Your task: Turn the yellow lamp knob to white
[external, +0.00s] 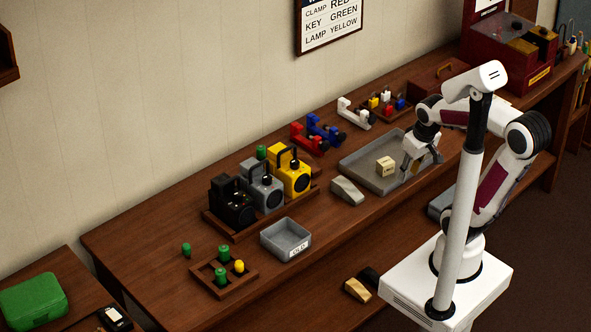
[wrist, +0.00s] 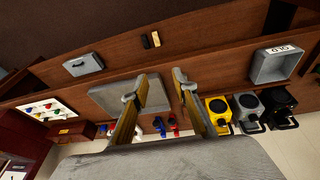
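The yellow lamp (external: 290,172) stands upright at the right end of a row of three lamps, with a dark handle and a round dark front. It also shows in the wrist view (wrist: 217,108), right of my fingers. Its knob and the knob's setting are too small to make out. My gripper (external: 420,163) is over the right part of the grey tray, well to the right of the lamp. In the wrist view my gripper (wrist: 162,88) has its two fingers apart with nothing visible between them.
Grey (external: 264,193) and black (external: 232,204) lamps stand close left of the yellow one. A cream block (external: 386,166) lies in the grey tray (external: 356,163). A grey wedge (external: 347,190), blue clamp (external: 325,130) and red clamp (external: 306,140) lie nearby.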

